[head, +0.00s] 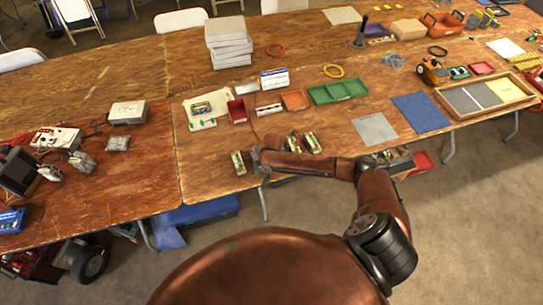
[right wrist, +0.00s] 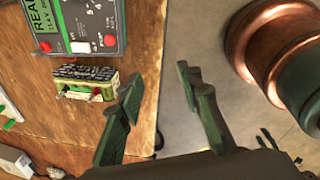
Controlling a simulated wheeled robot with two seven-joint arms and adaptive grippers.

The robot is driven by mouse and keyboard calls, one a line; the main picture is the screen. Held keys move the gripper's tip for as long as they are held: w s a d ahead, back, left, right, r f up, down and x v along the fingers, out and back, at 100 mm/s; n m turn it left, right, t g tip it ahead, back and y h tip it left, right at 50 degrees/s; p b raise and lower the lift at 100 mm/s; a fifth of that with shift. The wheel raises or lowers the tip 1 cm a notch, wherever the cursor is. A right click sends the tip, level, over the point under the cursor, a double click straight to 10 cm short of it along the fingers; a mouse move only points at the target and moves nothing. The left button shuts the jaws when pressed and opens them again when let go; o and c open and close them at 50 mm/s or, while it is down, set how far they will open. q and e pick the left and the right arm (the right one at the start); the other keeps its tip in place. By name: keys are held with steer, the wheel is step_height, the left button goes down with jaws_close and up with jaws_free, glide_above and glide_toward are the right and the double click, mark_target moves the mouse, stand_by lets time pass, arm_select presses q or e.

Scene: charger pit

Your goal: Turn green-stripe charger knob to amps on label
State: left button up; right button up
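My left gripper is not in view.
Behind are a cream sheet with a small unit (head: 201,108), a red bin (head: 237,111), a green tray (head: 337,91) and stacked grey slabs (head: 229,43). A grey case (head: 127,113) stands on the left table. Bare wood lies left of the gripper.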

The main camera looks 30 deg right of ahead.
steer(key=w+d+r+h, duration=0.1)
steer(key=w+d+r, duration=0.15)
steer(key=d, duration=0.25)
steer(key=w+d+r, duration=0.2)
steer(key=w+d, duration=0.2)
steer(key=d, duration=0.2)
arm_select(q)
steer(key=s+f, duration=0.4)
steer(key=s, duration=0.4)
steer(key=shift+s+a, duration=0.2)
arm_select(e)
steer(key=shift+n, duration=0.4)
steer(key=shift+w+a+f, duration=0.1)
steer(key=shift+w+f, duration=0.2)
steer(key=shift+f, duration=0.95)
steer(key=shift+w+a+f, duration=0.1)
steer(key=shift+w+f, duration=0.2)
steer(key=shift+f, duration=0.9)
steer(key=shift+w+a+f, duration=0.1)
steer(key=shift+w+f, duration=0.2)
steer(key=shift+f, duration=0.95)
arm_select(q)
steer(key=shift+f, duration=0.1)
arm_select(e)
steer(key=shift+c, duration=0.6)
jaws_close()
